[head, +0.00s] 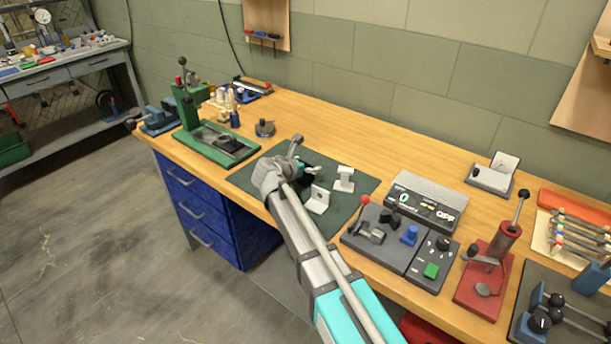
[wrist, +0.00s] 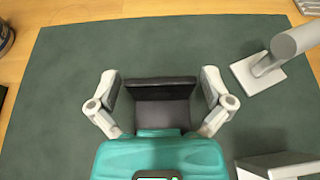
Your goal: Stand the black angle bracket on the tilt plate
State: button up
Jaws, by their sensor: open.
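The black angle bracket (wrist: 162,102) lies on the green mat between the two fingers of my gripper (wrist: 160,88) in the wrist view. The fingers are open, one on each side of it, with a gap visible on both sides. In the head view my gripper (head: 304,167) is low over the mat, and my arm largely hides the bracket. What looks like the tilt plate (head: 505,162), a pale tilted plate on a grey base, stands at the back right of the bench, well away from my gripper.
On the green mat (head: 365,187), a pale angle bracket (head: 318,203) and a pale post on a foot (head: 344,174) stand close to my gripper's right. A grey control box (head: 428,200) and a red lever press (head: 490,262) lie further right. A green press (head: 212,140) stands left.

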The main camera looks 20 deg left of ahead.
dwell(0.5)
jog(key=c, duration=1)
jog(key=shift+r, duration=0.2)
notch_tip(320, 180, up, 3)
jog(key=p, duration=0.3)
jog(key=shift+f, duration=0.15)
jog(key=s+d+r+p, duration=0.6)
jog(key=s+r+p, duration=0.4)
jog(key=s, duration=0.2)
jog(key=shift+s+d, duration=0.2)
jog(key=shift+s, duration=0.1)
